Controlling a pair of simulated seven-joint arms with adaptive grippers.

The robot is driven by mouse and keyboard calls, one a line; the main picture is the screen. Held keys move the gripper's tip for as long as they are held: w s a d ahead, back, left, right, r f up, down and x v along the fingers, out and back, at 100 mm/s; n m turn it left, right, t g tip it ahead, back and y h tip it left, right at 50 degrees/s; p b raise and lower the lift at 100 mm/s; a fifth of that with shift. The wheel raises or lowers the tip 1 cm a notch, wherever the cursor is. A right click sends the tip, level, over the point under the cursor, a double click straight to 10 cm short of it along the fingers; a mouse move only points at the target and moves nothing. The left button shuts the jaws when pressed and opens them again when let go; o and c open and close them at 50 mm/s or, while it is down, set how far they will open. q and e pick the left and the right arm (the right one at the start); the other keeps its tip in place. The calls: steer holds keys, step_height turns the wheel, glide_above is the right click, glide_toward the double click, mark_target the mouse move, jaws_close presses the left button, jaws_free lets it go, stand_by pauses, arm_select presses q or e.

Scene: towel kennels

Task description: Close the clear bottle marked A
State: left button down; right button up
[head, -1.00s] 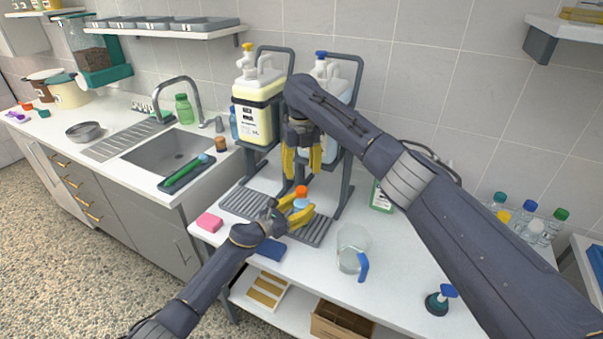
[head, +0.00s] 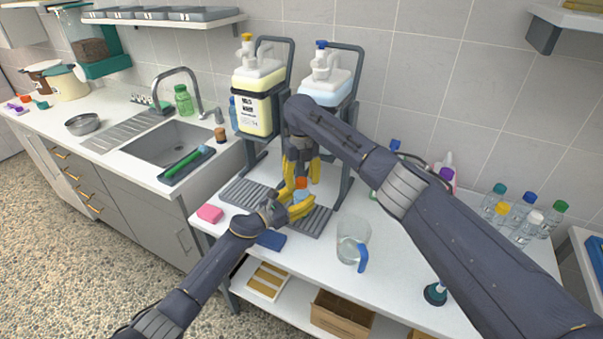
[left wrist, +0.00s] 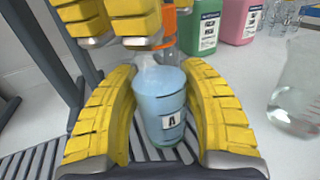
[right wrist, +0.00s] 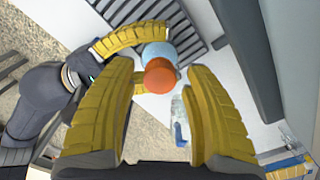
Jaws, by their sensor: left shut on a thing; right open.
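The clear bottle marked A (left wrist: 163,105) holds pale blue liquid and stands upright on the grey slatted drain rack (head: 247,194). My left gripper (head: 290,204) is shut around its body from the front. An orange cap (right wrist: 160,75) sits at the top of the bottle; whether it is screwed tight cannot be told. It also shows in the left wrist view (left wrist: 170,27). My right gripper (head: 301,172) points down from above, open, with its fingers on either side of the cap. In the head view the fingers partly hide the bottle and cap.
Two dispenser jugs, yellow (head: 257,108) and blue (head: 330,80), stand on racks behind. A clear jug with blue handle (head: 350,243) stands to the right. A pink sponge (head: 210,213) and blue cloth (head: 271,240) lie in front. Several capped bottles (head: 522,212) stand far right.

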steer(key=shift+f, duration=0.25)
steer(key=shift+c, duration=0.4)
jaws_close()
steer(key=shift+c, duration=0.5)
jaws_free()
steer(key=shift+r, duration=0.1)
steer(key=shift+r, duration=2.2)
steer(key=shift+o, duration=0.6)
